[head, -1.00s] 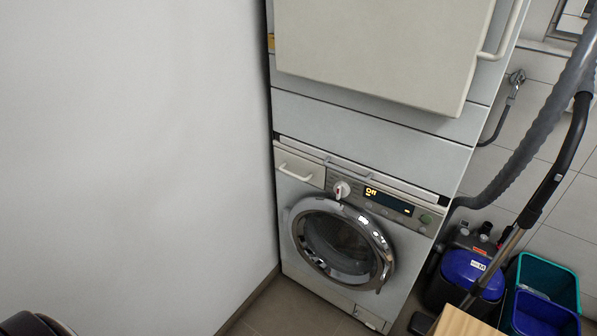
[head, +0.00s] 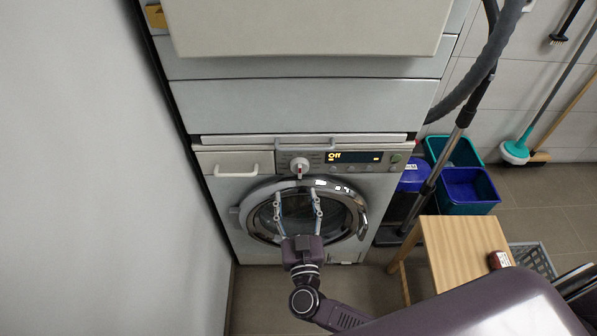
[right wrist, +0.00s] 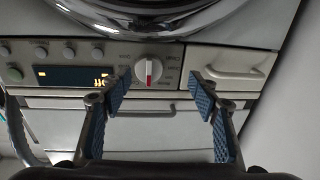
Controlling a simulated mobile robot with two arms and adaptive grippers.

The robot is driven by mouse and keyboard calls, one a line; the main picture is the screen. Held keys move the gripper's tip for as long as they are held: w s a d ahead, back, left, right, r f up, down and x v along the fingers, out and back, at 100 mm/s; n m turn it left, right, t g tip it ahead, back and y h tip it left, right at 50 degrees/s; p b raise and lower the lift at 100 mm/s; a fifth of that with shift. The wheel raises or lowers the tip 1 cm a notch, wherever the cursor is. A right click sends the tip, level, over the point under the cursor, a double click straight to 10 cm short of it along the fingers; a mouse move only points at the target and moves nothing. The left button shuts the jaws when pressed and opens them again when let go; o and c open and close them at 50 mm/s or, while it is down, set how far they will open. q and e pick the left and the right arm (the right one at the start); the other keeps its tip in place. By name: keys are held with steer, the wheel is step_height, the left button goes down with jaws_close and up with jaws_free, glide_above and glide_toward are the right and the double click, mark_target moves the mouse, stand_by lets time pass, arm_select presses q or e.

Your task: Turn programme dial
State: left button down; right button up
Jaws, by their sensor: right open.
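The programme dial (head: 299,167) is a round white knob with a red mark on the washer's control panel, left of a dark display (head: 355,157) reading "Off". My right gripper (head: 298,192) is in front of the round door, its fingertips just below the dial in the head view. In the right wrist view the picture is upside down; the dial (right wrist: 148,70) shows beyond and between the two blue-padded fingers of the right gripper (right wrist: 160,82). The fingers are spread wide, apart from the dial, with nothing between them. My left gripper is not in view.
The chrome-rimmed door (head: 352,190) is shut below the panel. A drawer with a handle (head: 236,163) sits left of the dial. A wall (head: 90,180) is close on the left. A wooden stool (head: 455,255) and blue buckets (head: 465,185) stand at right.

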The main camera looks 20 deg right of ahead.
mark_target(300, 173)
steer(key=shift+m+h, duration=0.6)
steer(key=shift+h, duration=0.2)
steer(key=w+d, duration=0.1)
steer(key=w, duration=0.1)
steer(key=w+d+r, duration=0.1)
steer(key=w, duration=0.1)
steer(key=w+d, duration=0.1)
steer(key=shift+w+r, duration=0.4)
steer(key=shift+w+d, duration=0.1)
steer(key=shift+w, duration=0.45)
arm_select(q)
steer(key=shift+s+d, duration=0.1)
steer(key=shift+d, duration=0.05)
